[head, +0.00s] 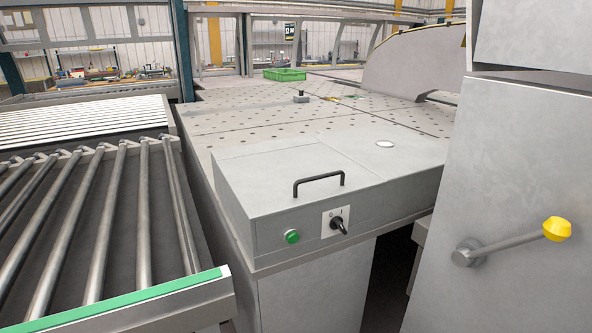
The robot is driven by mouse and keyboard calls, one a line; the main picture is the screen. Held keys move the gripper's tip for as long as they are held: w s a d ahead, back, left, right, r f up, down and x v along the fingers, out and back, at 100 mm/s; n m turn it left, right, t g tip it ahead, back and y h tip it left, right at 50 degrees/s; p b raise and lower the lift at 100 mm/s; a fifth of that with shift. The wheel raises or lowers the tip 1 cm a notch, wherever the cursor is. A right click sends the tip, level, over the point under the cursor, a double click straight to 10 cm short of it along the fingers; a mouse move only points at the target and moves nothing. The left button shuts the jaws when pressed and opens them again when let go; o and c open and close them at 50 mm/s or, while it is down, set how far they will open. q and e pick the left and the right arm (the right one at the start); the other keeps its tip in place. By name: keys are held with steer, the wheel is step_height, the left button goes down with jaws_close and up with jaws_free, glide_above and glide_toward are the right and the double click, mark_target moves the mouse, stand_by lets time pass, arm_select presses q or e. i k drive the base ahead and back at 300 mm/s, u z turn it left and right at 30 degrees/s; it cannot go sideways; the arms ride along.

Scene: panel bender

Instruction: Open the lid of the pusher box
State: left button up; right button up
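The pusher box (273,218) is a long grey metal box at the front edge of the perforated table, in the middle of the head view. Its lid (270,170) is the left part of the top and lies flat, closed. A black bar handle (318,179) stands at the lid's front edge. The front face carries a green button (292,236) and a black rotary switch (339,225) on a white plate. Neither of my grippers shows in the head view.
A roller conveyor (95,225) with a green-edged rail stands at the left. A grey cabinet (500,180) with a yellow-knobbed lever (556,229) stands close at the right. A green crate (285,74) sits far back on the perforated table (245,118).

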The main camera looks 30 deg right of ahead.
mark_target(265, 184)
steer(key=z, duration=0.15)
steer(key=k, duration=0.45)
steer(key=u, duration=0.9)
steer(key=i, duration=0.7)
steer(key=z, duration=2.45)
